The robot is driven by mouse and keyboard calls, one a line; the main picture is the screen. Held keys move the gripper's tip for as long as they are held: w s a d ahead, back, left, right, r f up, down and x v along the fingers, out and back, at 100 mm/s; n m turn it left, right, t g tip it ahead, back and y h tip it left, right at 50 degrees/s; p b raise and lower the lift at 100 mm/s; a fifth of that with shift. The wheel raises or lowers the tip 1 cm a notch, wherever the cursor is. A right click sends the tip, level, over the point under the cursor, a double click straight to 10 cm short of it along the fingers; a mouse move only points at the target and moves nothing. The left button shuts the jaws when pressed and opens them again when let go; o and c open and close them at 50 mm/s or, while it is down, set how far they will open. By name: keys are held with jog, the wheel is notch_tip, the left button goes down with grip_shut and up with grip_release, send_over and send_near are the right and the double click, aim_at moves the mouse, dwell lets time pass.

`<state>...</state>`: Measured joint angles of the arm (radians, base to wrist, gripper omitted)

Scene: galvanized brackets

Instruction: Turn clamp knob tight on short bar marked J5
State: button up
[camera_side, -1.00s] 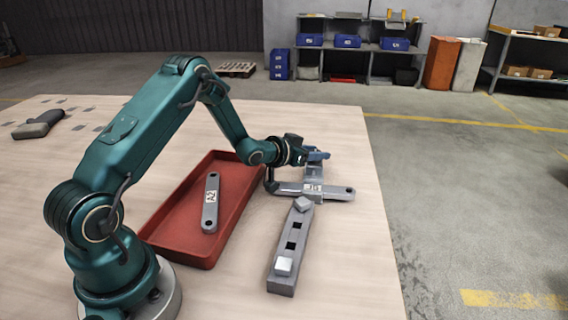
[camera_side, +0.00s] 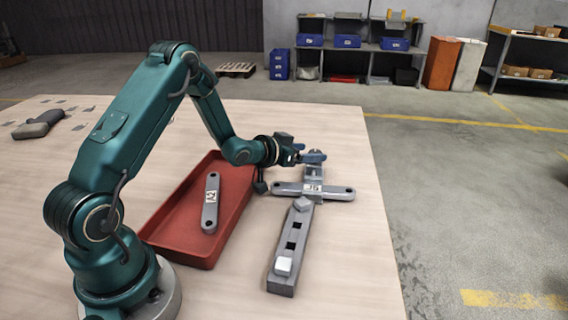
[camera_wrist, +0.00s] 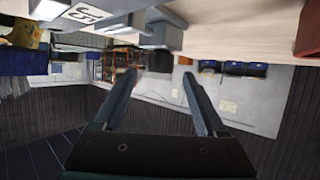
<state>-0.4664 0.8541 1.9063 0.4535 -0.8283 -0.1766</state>
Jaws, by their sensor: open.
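The short grey bar marked J5 (camera_side: 341,193) lies crosswise over the far end of the long grey fixture (camera_side: 290,250); its label also shows upside down in the wrist view (camera_wrist: 85,13). A grey clamp (camera_side: 314,172) stands at the bar's middle and far side. It shows as a dark grey block in the wrist view (camera_wrist: 160,32). My gripper (camera_side: 314,157) is beside the top of the clamp in the side view, partly covering it. In the wrist view my two fingers (camera_wrist: 158,78) are spread, with nothing held between them. I cannot tell the knob's turn or tightness.
A red tray (camera_side: 178,250) left of the fixture holds another grey bar (camera_side: 211,203) with a label. The fixture has two square holes and blocky pieces on it. A dark object (camera_side: 38,125) lies at the table's far left. The table right of the fixture is clear.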

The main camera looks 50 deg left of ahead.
jog(key=shift+v, duration=0.9)
jog(key=shift+w+d+r, duration=0.15)
jog(key=shift+d+r, duration=0.1)
jog(key=s+d+r+m+t, duration=0.1)
jog(key=d+r, duration=0.3)
jog(key=r, duration=0.5)
jog(key=s+d+r+m+t, duration=0.1)
jog(key=d+r, duration=0.2)
jog(key=r, duration=0.5)
jog(key=s+d+r+g, duration=0.2)
jog(key=s+d+r, duration=0.15)
jog(key=s, duration=0.55)
jog(key=s+d+f+g, duration=0.2)
jog(key=s+f+g, duration=0.2)
jog(key=s, duration=0.4)
jog(key=s+d+f+g+h, duration=0.1)
jog(key=s+f+g, duration=0.3)
jog(key=s+f, duration=0.2)
jog(key=s, duration=0.2)
jog(key=shift+s+d+f+n, duration=0.3)
jog(key=shift+d+f+n, duration=0.05)
jog(key=shift+f+n, duration=0.05)
